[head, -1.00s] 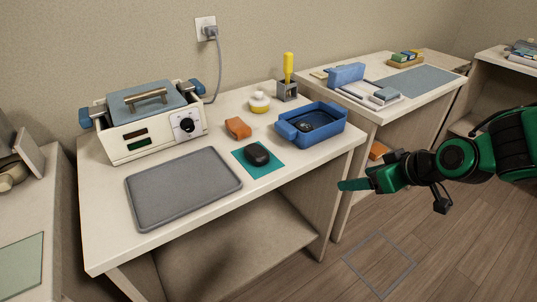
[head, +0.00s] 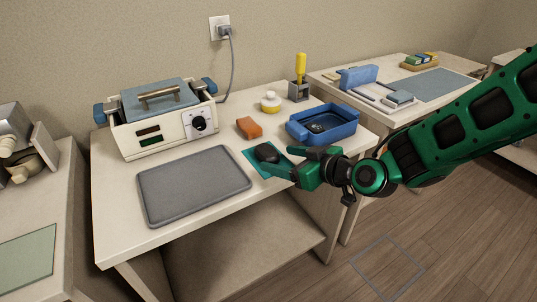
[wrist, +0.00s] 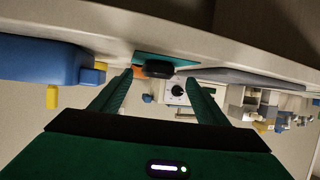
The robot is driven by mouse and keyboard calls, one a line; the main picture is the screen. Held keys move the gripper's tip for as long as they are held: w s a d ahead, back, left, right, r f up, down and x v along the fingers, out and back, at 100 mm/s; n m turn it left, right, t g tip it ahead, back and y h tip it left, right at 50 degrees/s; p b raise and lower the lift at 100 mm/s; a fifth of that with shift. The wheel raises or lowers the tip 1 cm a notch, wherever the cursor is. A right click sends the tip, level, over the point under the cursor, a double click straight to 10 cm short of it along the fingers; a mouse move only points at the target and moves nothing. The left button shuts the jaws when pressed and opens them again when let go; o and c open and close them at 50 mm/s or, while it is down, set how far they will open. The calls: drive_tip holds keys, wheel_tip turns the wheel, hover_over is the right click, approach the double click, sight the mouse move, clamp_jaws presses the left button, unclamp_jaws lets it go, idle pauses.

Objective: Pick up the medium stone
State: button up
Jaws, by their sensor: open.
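A black rounded stone (head: 266,152) lies on a teal mat (head: 252,158) near the table's front. It also shows in the wrist view (wrist: 158,69), lined up between my fingertips. My gripper (head: 278,161) is open and empty, reaching in low from the right with its fingers toward this stone. The stone appears at or just beyond the fingertips; I cannot tell if they straddle it. A smaller dark stone (head: 317,128) sits in the blue tub (head: 348,127). The frames do not show for sure which is the medium stone.
A grey tray (head: 190,187) lies left of the mat. The blue tub stands close beside my gripper.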

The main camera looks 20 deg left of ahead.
sight(276, 155)
drive_tip(key=x, duration=0.5)
drive_tip(key=shift+w+d+r, duration=0.1)
drive_tip(key=shift+w+d, duration=0.05)
drive_tip(key=shift+w, duration=0.2)
drive_tip(key=c, duration=1.3)
